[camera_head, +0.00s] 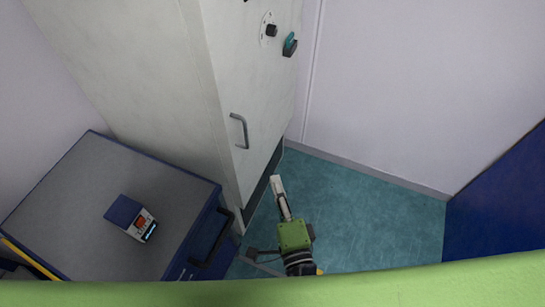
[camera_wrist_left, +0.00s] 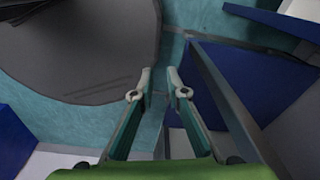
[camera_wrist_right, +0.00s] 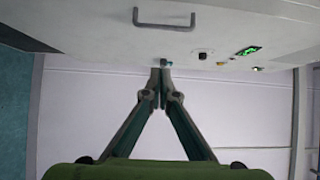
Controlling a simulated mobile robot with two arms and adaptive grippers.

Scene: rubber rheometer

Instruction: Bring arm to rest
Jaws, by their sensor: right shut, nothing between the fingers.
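My right gripper (camera_head: 277,186) shows in the head view, low in the middle, beside the lower part of the tall white cabinet (camera_head: 170,70). In the right wrist view its fingertips (camera_wrist_right: 161,75) meet, and nothing is between them. My left gripper (camera_wrist_left: 160,80) shows only in its own wrist view. Its fingers stand apart with a gap between the tips, and nothing is held. The left arm does not show in the head view.
The cabinet has a handle (camera_head: 239,131), a dark knob (camera_head: 271,31) and a teal knob (camera_head: 290,44). A grey-topped blue cart (camera_head: 80,200) at left carries a small device (camera_head: 132,218). The teal floor (camera_head: 375,215) is clear at right, up to a blue panel (camera_head: 500,200).

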